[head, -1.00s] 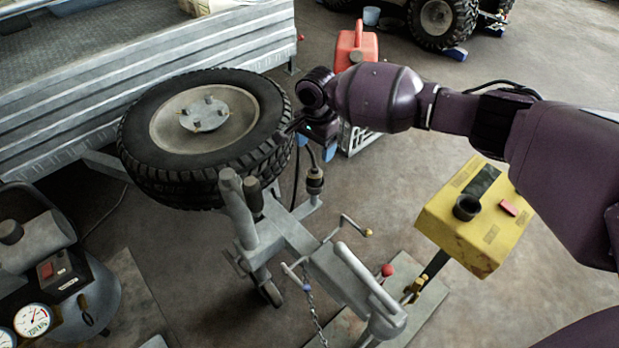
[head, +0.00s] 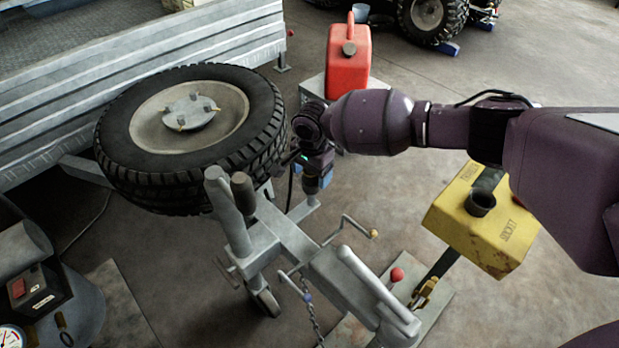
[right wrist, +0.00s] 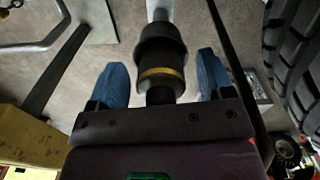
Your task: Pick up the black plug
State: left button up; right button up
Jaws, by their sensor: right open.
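The black plug (right wrist: 160,50) has a brass-coloured ring and shows in the right wrist view between the two blue fingers of my right gripper (right wrist: 162,72). The fingers are open, one on each side of the plug, with a gap visible on both sides. My left gripper is not in view.
A big tyre (head: 132,176) lies just left of my right gripper. A red fuel can (head: 347,70) stands behind it. Crank handles stick up from the frame in front.

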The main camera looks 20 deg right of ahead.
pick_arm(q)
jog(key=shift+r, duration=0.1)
pick_arm(e)
jog(key=c, duration=1.1)
jog(key=shift+o, duration=0.2)
jog(key=shift+w+r, duration=0.1)
jog(key=shift+r, duration=0.25)
notch_tip(320, 180, up, 12)
jog(key=p, duration=0.5)
jog(key=shift+w+r, duration=0.1)
pick_arm(q)
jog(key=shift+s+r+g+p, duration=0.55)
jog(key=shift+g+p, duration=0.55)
jog(key=shift+p, duration=0.5)
pick_arm(e)
notch_tip(320, 180, up, 7)
